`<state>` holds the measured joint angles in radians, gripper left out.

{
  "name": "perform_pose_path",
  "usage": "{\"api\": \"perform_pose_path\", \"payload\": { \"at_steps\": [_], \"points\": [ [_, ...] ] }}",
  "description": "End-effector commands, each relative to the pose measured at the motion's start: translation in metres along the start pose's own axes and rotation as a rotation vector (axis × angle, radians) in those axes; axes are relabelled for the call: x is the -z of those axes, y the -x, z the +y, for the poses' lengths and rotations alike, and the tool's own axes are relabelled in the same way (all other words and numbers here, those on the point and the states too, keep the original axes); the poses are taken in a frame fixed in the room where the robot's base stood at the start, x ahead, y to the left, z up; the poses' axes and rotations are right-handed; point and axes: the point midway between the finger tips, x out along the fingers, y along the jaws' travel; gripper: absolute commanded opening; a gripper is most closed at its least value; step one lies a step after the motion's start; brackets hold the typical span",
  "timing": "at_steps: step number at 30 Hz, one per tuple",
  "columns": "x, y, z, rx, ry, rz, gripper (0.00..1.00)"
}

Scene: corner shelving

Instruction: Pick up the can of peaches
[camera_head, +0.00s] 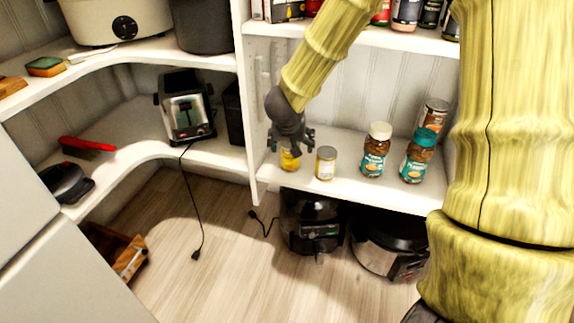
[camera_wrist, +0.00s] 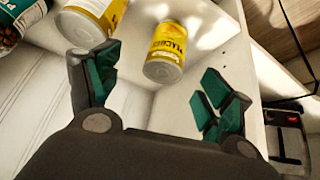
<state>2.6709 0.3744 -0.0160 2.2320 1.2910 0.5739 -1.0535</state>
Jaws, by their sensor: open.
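A yellow can with a dark-lettered label (camera_wrist: 166,50) stands ahead of my gripper (camera_wrist: 162,75) in the wrist view, in line with the gap between the fingers. The lettering is only partly legible; it looks like the can of peaches. In the head view this can (camera_head: 290,160) is on the middle shelf near its left end, partly hidden by my gripper (camera_head: 290,138), which is just above and in front of it. My gripper is open and empty, with dark green pads. I cannot tell whether the fingers reach around the can.
A second yellow-and-white can (camera_head: 325,163) stands close to the right, near the left finger in the wrist view (camera_wrist: 98,14). Jars with white (camera_head: 375,150) and teal lids (camera_head: 418,157) and another can (camera_head: 433,115) stand farther right. A white side panel (camera_head: 250,120) bounds the left.

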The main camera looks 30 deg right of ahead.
Motion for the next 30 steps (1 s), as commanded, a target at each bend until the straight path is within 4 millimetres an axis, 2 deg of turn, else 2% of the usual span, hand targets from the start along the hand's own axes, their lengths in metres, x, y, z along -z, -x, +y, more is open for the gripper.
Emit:
{"api": "perform_pose_path", "payload": {
  "at_steps": [10,21,30],
  "points": [
    [0.009,-0.002,-0.004,0.025,-0.041,0.001,0.8],
    [0.009,-0.047,-0.002,0.023,-0.042,0.002,0.8],
    [0.01,-0.059,-0.002,0.023,-0.043,0.002,0.8]
  ]
}}
